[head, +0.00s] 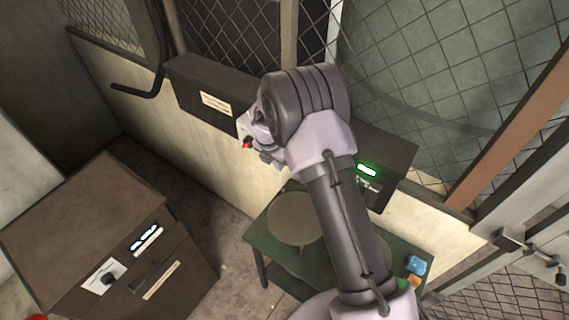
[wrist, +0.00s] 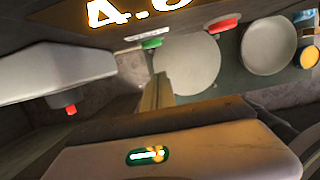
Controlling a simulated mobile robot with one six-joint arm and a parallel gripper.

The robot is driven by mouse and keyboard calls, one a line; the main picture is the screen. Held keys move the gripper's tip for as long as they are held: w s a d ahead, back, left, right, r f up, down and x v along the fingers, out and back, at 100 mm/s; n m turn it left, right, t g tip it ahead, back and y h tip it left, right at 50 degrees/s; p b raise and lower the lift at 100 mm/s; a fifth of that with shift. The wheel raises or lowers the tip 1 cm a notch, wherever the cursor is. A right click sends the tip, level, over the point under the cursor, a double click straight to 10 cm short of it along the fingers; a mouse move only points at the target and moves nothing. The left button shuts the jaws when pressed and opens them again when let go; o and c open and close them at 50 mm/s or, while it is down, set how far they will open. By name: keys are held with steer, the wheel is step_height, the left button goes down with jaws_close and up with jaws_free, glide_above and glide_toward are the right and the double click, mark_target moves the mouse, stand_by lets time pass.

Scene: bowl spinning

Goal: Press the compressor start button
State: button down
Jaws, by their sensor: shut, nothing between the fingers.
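My gripper (wrist: 158,82) shows in the wrist view as narrow tan fingers, shut and empty. In the head view its tip is largely hidden by my arm. In the wrist view a green button (wrist: 152,44) sits on the lower edge of a brown panel (wrist: 200,12) with large lit digits; the fingertips appear just below it in the picture. I cannot tell whether they touch. A red button (wrist: 224,25) is to its right. Another red button (wrist: 71,110) projects from a grey box (wrist: 60,70) at left. No readable label shows which is the compressor start button.
A green table (head: 262,247) carries a round disc (head: 297,218). Blue (head: 415,264) and yellow (head: 420,268) items lie at its right. A brown cabinet (head: 80,205) with a knob and lit display stands at left. A dark wall box (head: 190,85) and wire mesh are behind.

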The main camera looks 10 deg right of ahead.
steer(key=v, duration=0.8)
steer(key=shift+r, duration=0.2)
steer(key=shift+a, duration=0.15)
steer(key=shift+w, duration=0.1)
